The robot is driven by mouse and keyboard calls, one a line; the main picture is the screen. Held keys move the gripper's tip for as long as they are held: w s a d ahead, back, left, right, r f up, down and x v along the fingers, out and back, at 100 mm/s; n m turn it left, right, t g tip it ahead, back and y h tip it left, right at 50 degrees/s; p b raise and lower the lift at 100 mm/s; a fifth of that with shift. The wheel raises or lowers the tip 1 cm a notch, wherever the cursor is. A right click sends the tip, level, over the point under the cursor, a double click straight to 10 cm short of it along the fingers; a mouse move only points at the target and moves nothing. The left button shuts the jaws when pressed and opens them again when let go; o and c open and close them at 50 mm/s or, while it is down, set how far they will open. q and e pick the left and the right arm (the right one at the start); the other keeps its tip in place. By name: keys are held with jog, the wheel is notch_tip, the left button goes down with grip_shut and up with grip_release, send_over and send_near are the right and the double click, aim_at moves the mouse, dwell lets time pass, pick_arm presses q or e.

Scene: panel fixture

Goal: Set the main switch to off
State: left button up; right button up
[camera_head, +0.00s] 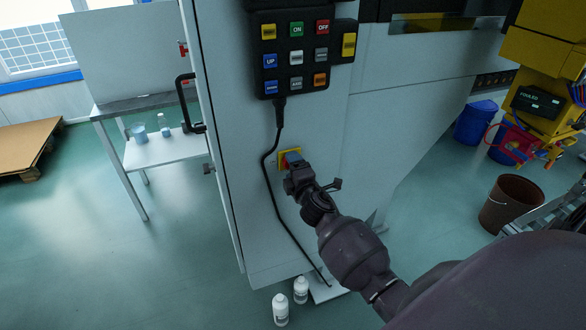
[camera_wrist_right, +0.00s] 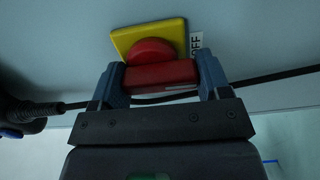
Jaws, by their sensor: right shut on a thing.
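The main switch is a red rotary knob (camera_wrist_right: 152,51) with a red bar handle (camera_wrist_right: 160,75) on a yellow square plate (camera_wrist_right: 172,30), set on the grey cabinet front. The plate also shows in the head view (camera_head: 283,154), mostly behind my gripper. An OFF label (camera_wrist_right: 196,43) stands beside the plate's right edge in the right wrist view. My right gripper (camera_head: 291,163) is shut on the handle, its blue fingers at the two ends of the bar. The bar lies nearly level across the wrist view. My left gripper is not in view.
A button panel (camera_head: 296,55) is above the switch, its black cable (camera_head: 266,170) hanging just left of the switch. White bottles (camera_head: 280,308) stand on the floor below. A side table (camera_head: 165,150) is at left and a brown bucket (camera_head: 510,203) at right.

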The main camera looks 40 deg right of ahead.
dwell(0.4)
jog(key=o, duration=0.9)
jog(key=v, duration=1.1)
